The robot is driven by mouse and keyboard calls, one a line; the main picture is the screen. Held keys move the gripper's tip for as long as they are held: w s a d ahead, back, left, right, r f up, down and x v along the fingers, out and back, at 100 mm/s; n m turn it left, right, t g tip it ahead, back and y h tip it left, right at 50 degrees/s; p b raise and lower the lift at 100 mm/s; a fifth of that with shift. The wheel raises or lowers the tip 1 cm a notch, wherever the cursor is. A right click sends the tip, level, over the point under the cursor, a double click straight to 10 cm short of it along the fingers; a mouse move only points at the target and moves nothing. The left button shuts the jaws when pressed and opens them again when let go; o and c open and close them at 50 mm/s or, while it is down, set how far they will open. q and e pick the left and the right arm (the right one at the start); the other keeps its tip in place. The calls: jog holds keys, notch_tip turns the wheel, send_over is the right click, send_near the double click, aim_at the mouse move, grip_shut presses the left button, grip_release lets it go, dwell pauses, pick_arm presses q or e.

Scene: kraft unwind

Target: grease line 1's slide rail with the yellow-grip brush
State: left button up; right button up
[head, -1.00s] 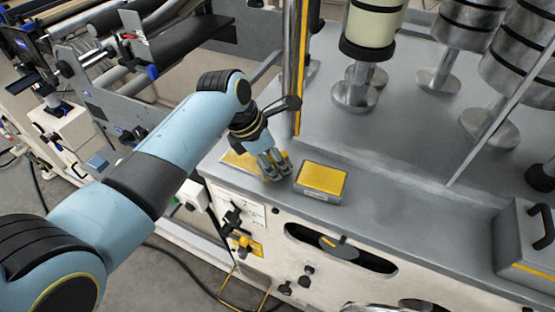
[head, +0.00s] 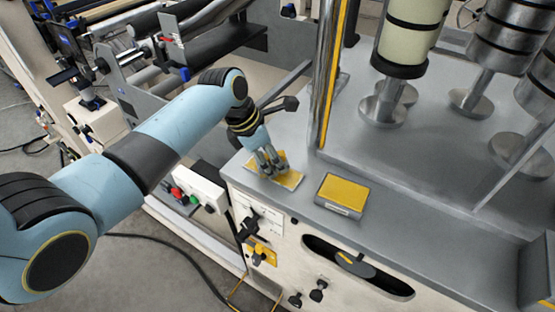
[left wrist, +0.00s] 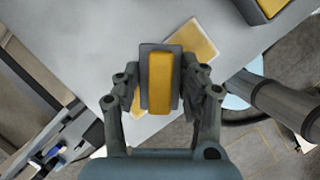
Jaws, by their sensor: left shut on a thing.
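My left gripper (head: 272,170) is low over the near left corner of the grey machine top, above a flat yellow pad (head: 291,181). In the left wrist view its fingers (left wrist: 162,92) are closed on the sides of a grey block with a yellow face (left wrist: 160,84), which looks like the yellow-grip brush. Its bristles are not visible. The pad (left wrist: 200,42) shows behind it there; I cannot tell whether the block touches it. I cannot pick out line 1's slide rail for certain. My right gripper is not in view.
A yellow-topped grey box (head: 342,193) sits right of the gripper. A shiny post with a yellow strip (head: 331,85) rises behind. Metal rollers (head: 400,45) stand farther back. The front panel has knobs and a slotted opening (head: 358,267). A control box with buttons (head: 192,190) is at left.

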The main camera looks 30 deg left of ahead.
aim_at(248, 160)
pick_arm(q)
jog(key=shift+w+a, duration=0.15)
jog(key=shift+a, duration=1.65)
jog(key=shift+w+a, duration=0.15)
jog(key=shift+a, duration=1.65)
jog(key=shift+r, duration=3)
jog(key=shift+r, duration=0.1)
notch_tip(248, 160, up, 3)
jog(key=shift+f, duration=0.1)
